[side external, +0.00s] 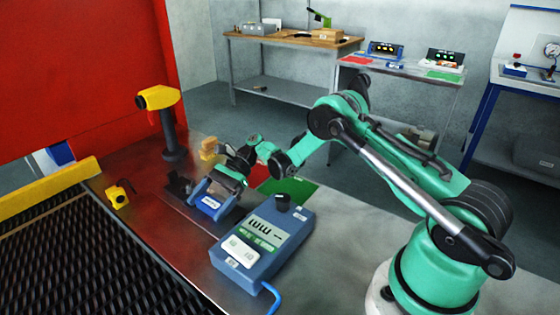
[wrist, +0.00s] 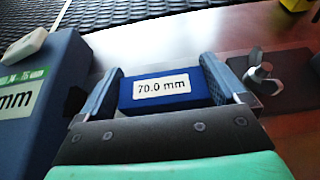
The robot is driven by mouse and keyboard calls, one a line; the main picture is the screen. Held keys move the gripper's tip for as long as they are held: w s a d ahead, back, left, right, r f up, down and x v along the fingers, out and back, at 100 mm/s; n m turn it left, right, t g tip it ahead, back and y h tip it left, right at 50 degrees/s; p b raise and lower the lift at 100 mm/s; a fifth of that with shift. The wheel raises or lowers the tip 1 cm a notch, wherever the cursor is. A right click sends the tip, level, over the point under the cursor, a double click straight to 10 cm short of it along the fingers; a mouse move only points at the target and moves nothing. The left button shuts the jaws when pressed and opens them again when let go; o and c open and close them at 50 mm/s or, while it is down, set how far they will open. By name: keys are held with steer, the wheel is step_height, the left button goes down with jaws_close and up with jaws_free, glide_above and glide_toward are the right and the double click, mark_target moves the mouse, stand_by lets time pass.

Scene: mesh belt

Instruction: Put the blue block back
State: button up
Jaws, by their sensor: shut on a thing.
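Whether the block touches the table cannot be told. A green mat (side external: 292,190) and a partly hidden red patch lie behind and to the right of my gripper.
A blue measuring device (side external: 265,232) stands close by, with a cable. A dark bracket (side external: 177,186) with a wing nut (wrist: 262,78) is on the other side. A yellow scanner (side external: 158,98) on a stand, tape measure (side external: 118,194) and mesh belt (side external: 70,255) are to the left.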

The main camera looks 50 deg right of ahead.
steer(key=o, duration=1.5)
steer(key=shift+f, duration=0.1)
steer(key=shift+d, duration=0.1)
